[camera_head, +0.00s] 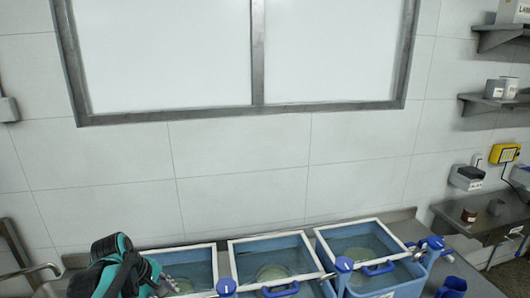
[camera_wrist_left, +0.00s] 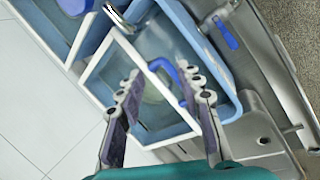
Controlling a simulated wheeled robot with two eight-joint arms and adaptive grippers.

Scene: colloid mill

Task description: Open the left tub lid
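The left tub (camera_head: 212,272) is a light blue bin at the left end of a row of three. Its lid (camera_head: 190,246) is a clear panel in a white frame and appears to lie closed on the tub. In the left wrist view the lid frame (camera_wrist_left: 104,58) and its blue loop handle (camera_wrist_left: 167,68) show. My left gripper (camera_head: 170,286) is over this tub. In the wrist view the two fingers (camera_wrist_left: 163,88) are apart, with the handle seen between and just beyond their tips; contact cannot be told. My right gripper is out of view.
The middle tub's lid (camera_head: 270,238) and the right tub's lid (camera_head: 360,228) also appear closed, with blue handles. Blue knobs (camera_head: 343,265) stand between the tubs. A metal tap (camera_head: 40,270) is at left. Shelves (camera_head: 495,100) hang at right, and a tiled wall is behind.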

